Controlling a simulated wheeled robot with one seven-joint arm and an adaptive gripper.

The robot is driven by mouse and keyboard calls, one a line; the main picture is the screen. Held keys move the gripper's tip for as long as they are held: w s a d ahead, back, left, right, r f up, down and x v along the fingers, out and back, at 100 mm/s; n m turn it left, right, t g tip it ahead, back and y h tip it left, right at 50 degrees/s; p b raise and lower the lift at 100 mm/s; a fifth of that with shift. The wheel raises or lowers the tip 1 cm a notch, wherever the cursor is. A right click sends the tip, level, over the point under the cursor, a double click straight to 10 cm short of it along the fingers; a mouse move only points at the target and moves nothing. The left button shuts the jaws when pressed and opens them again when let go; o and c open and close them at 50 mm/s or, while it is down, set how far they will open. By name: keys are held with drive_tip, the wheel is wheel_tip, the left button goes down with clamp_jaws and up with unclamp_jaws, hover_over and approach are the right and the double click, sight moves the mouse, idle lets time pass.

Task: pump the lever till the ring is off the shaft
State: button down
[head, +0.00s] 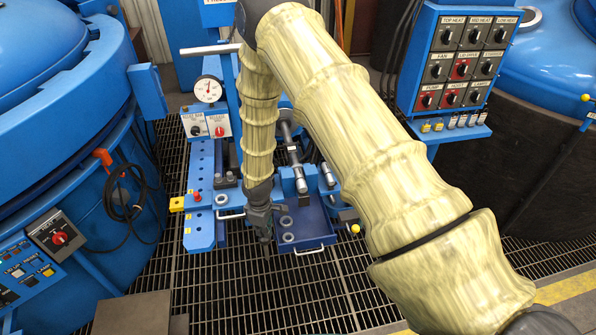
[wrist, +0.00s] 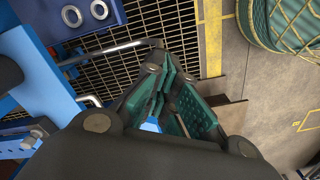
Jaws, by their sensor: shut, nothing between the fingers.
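My gripper (head: 264,240) hangs pointing down in front of the blue press bench. Its dark fingers with teal pads (wrist: 170,75) are together, with nothing held. A grey shaft with wider collars (head: 292,155) lies on the bench behind my arm; my arm partly hides it, and I cannot tell which collar is the ring. A thin rod with a yellow knob (head: 355,228) sits at the bench's right.
A blue tray (head: 310,240) with several loose rings and a front handle (wrist: 112,50) is beside my gripper. A switch box (head: 206,125) stands under the gauge. Blue furnaces flank the bench. A control panel (head: 467,62) is at right. Grating floor (head: 270,300) in front is open.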

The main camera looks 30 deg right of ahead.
drive_tip(key=shift+f, duration=0.25)
drive_tip(key=s+f+b, duration=0.1)
drive_tip(key=f+b, duration=0.1)
drive_tip(key=f, duration=0.1)
drive_tip(key=f+b, duration=0.1)
drive_tip(key=f, duration=0.3)
drive_tip(key=s+f+b, duration=0.1)
drive_tip(key=f+b, duration=0.1)
drive_tip(key=f, duration=0.1)
drive_tip(key=shift+s+a+f+b, duration=0.3)
drive_tip(key=shift+a+f+b, duration=0.05)
drive_tip(key=r+p, duration=0.2)
drive_tip(key=r, duration=0.1)
drive_tip(key=w+r+p, duration=0.1)
drive_tip(key=r+p, duration=0.1)
drive_tip(key=r, duration=0.2)
drive_tip(key=w+r+p, duration=0.1)
drive_tip(key=r+p, duration=0.1)
drive_tip(key=r, duration=0.2)
drive_tip(key=shift+w+d+r, duration=0.1)
drive_tip(key=shift+w+d, duration=0.15)
drive_tip(key=shift+d, duration=0.05)
drive_tip(key=shift+r, duration=0.1)
wheel_tip(320, 180, up, 5)
drive_tip(key=p, duration=0.3)
